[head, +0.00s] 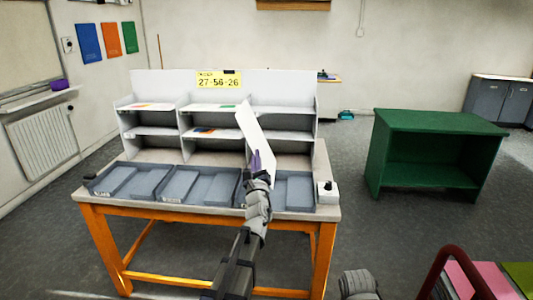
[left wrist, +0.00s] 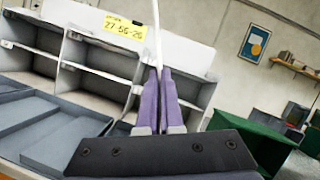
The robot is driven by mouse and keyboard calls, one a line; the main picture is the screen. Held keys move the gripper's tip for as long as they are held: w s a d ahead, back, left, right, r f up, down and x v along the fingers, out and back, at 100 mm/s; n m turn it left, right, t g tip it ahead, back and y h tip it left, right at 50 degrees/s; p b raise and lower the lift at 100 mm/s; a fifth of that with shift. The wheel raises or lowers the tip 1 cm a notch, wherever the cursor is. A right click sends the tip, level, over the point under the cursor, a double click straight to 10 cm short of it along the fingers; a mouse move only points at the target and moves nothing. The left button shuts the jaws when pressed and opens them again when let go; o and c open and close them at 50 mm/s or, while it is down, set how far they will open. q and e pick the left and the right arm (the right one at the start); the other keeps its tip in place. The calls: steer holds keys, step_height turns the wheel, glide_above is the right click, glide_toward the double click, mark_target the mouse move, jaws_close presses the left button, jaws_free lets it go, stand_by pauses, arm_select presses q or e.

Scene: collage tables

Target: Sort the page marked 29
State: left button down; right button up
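My left gripper (head: 257,163) has purple fingers shut on a white page (head: 256,136). The page stands tilted above the table, in front of the right part of the white sorting shelf (head: 149,118). In the left wrist view the fingers (left wrist: 158,100) pinch the page (left wrist: 158,35), which shows edge-on as a thin strip. No number can be read on the page. A yellow sign (head: 218,79) on top of the shelf reads 27-56-26; it also shows in the left wrist view (left wrist: 124,26). My right gripper's fingers are not in view.
The shelf stands on an orange-legged table (head: 207,217). Grey trays (head: 129,181) line its front, with a small white box (head: 328,192) at the right corner. Coloured sheets lie in some compartments. A green cabinet (head: 432,152) stands right, with open floor between.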

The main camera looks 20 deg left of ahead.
arm_select(q)
step_height(320, 180, up, 15)
steer(key=p, duration=1.4)
steer(key=shift+f, duration=0.15)
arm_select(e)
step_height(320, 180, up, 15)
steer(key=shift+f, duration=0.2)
arm_select(q)
steer(key=shift+p, duration=0.3)
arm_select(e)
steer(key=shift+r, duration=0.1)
